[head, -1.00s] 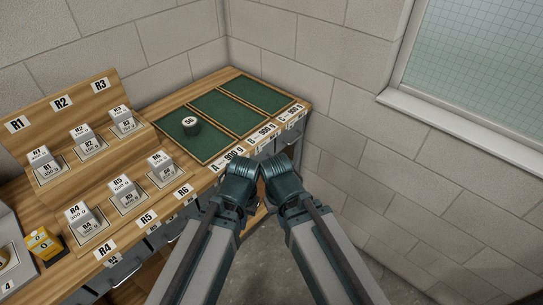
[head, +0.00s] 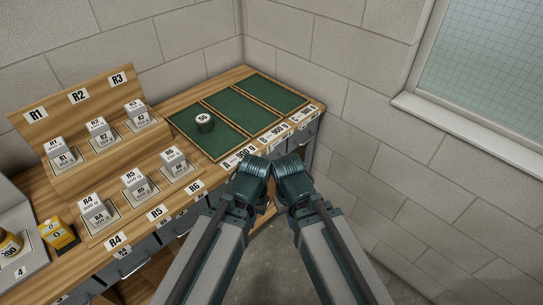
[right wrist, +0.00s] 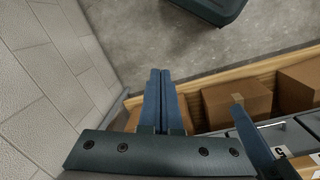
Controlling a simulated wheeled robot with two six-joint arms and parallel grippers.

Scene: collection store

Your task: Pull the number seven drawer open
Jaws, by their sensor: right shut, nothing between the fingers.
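Grey drawer fronts (head: 143,251) run along the front of the wooden bench in the head view. I cannot make out a number seven on any of them. In the right wrist view, a grey drawer front with a bar handle (right wrist: 270,124) and white labels lies at the right edge, too cut off to read. My right gripper (right wrist: 160,75) is shut and empty, apart from that handle. In the head view my right gripper (head: 289,168) and left gripper (head: 252,172) are close together at the bench's front edge. The left fingers are hidden there.
Cardboard boxes (right wrist: 238,103) sit on a low shelf. A block wall bounds the right.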

